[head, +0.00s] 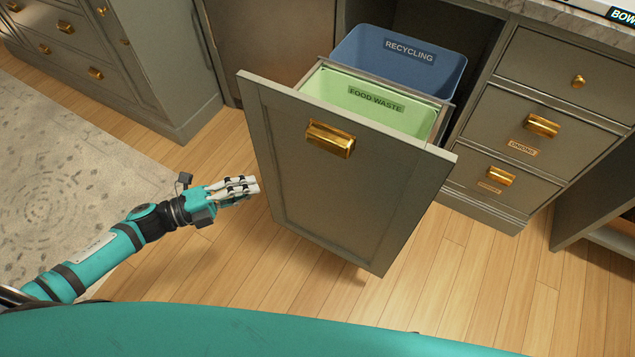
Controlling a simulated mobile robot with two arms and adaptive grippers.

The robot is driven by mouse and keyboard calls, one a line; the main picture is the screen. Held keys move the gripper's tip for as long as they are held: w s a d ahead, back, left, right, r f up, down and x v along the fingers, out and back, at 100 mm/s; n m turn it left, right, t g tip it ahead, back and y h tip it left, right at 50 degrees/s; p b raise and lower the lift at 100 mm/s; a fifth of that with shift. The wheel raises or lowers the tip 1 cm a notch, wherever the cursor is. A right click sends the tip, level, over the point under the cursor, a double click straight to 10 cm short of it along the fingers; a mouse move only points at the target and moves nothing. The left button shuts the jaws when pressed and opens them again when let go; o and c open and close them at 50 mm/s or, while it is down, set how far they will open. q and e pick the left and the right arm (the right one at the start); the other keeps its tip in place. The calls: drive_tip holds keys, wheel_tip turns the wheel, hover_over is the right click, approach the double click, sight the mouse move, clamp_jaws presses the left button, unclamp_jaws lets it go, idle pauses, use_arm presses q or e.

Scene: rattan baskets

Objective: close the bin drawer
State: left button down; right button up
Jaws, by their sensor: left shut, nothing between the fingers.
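The bin drawer (350,205) stands pulled out from the cabinet, its tall grey-green front facing me with a brass cup handle (330,139) near the top. Inside it are a green bin (365,88) labelled FOOD WASTE and, behind that, a blue bin (400,62) labelled RECYCLING. My left gripper (252,186) is shut and empty, just left of the drawer front's left edge at about mid height in the picture. I cannot tell whether it touches the front. My right gripper is out of view.
A bank of small drawers (535,125) with brass handles stands to the right. More cabinets (140,60) stand at the back left. A patterned rug (75,165) lies at the left. Wooden floor (480,270) is clear in front of and beside the bin drawer.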

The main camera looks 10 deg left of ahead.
use_arm(q)
wheel_tip(320, 180, up, 2)
drive_tip(key=s+d+m+g+h, duration=0.1)
drive_tip(key=s+d+m+g, duration=0.1)
drive_tip(key=d+m, duration=0.1)
approach(331, 163)
drive_tip(key=s+d, duration=0.2)
drive_tip(key=d, duration=0.1)
drive_tip(key=shift+w+d+f, duration=0.1)
drive_tip(key=shift+w+d, duration=0.15)
drive_tip(key=shift+w, duration=0.4)
drive_tip(key=shift+w+d, duration=0.25)
drive_tip(key=shift+w, duration=0.45)
drive_tip(key=shift+w+d+f, duration=0.1)
drive_tip(key=shift+w+d, duration=0.2)
drive_tip(key=shift+w, duration=0.35)
